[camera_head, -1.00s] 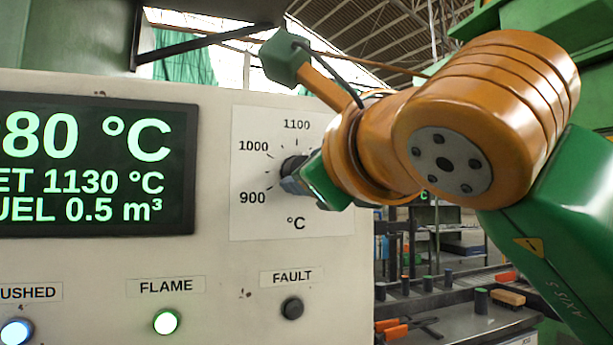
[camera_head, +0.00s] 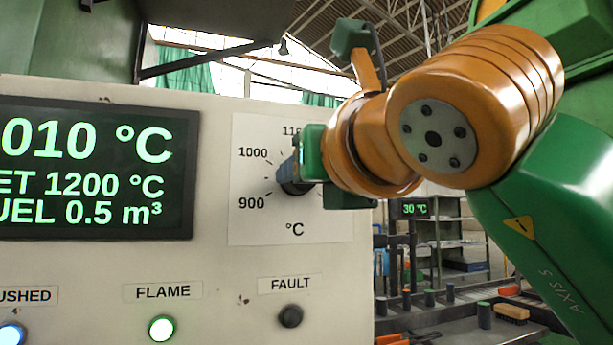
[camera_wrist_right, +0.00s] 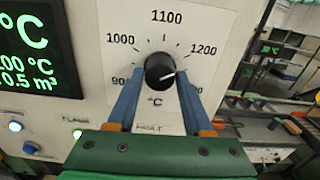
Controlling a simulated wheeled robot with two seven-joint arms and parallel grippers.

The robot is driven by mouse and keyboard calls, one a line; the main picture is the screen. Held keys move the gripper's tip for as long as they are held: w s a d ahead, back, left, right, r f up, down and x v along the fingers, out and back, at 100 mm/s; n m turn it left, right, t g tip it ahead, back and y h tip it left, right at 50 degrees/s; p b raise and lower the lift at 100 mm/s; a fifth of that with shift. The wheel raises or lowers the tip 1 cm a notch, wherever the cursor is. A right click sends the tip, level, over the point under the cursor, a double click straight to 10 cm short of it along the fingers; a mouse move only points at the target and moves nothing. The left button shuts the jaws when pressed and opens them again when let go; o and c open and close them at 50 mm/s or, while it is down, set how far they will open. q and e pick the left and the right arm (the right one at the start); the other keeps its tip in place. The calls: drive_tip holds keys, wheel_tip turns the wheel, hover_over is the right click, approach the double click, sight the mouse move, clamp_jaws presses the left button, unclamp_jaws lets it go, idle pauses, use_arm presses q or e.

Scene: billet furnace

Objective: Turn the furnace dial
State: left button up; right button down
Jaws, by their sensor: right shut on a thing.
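The furnace dial (camera_head: 293,186) is a dark round knob on a white scale plate (camera_head: 330,215), with marks for 900, 1000, 1100 and 1200 °C. My right gripper (camera_wrist_right: 162,76) is shut on the dial, one blue finger on each side. In the head view my right gripper (camera_head: 290,172) and wrist hide part of the scale. The display (camera_head: 95,165) reads "010 °C", cut off at left, and a set value of 1200 °C. My left gripper is not in view.
Below the dial are a lit green FLAME lamp (camera_head: 162,328), a dark FAULT lamp (camera_head: 290,316) and a lit bluish lamp (camera_head: 12,335) at the left edge. A bench (camera_head: 450,320) with tools stands at right behind the panel.

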drive_tip(key=shift+f, duration=0.15)
idle(0.4)
drive_tip(key=shift+c, duration=1.5)
unclamp_jaws()
drive_tip(key=b+v, duration=0.2)
drive_tip(key=v, duration=0.5)
drive_tip(key=shift+b, duration=0.35)
